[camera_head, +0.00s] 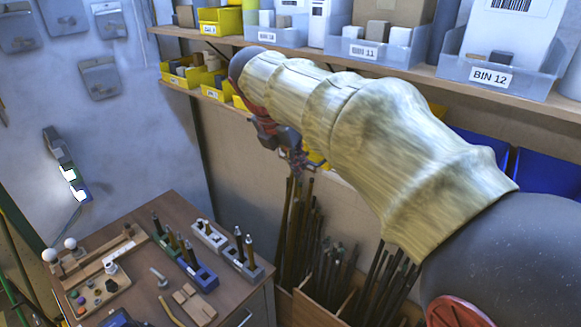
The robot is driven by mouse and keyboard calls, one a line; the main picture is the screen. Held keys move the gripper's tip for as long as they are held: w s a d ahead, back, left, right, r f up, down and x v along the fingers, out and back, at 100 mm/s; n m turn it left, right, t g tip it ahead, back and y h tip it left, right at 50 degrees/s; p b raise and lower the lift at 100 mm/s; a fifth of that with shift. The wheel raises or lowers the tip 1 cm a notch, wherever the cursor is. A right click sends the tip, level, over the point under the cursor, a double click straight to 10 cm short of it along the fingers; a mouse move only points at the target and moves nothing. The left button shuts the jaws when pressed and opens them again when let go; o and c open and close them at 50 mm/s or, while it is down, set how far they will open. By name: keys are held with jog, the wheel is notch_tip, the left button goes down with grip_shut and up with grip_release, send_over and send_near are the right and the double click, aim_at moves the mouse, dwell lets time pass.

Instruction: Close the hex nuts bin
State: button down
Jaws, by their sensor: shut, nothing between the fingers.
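My arm in a pale fabric sleeve reaches across the right half of the view. My gripper (301,164) hangs at its far end, shut and empty, in front of the lower shelf area. A yellow bin edge (317,158) shows just beside the fingers; I cannot tell whether they touch it. Small yellow bins (180,79) stand on the lower shelf, left of my gripper, partly filled with blocks. Larger clear bins labelled BIN 11 (363,51) and BIN 12 (490,77) stand on the upper shelf. No label that I can read says hex nuts, so I cannot tell which bin it is.
A wooden cabinet (235,302) at lower left holds trays of tools and small parts. Crates of upright rods (318,300) stand below my gripper. Blue bins (545,174) sit behind my arm at right. The wall panel at left has metal holders.

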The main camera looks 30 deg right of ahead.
dwell(0.3)
jog(key=w+d+p, duration=0.1)
jog(key=d+p, duration=0.1)
jog(key=d, duration=0.2)
jog(key=w+d+p, duration=0.2)
jog(key=d, duration=0.2)
jog(key=w+d+p, duration=0.1)
jog(key=d+p, duration=0.1)
jog(key=d, duration=0.2)
jog(key=shift+w+d+r, duration=0.1)
jog(key=shift+w+d, duration=0.2)
jog(key=shift+a, duration=0.1)
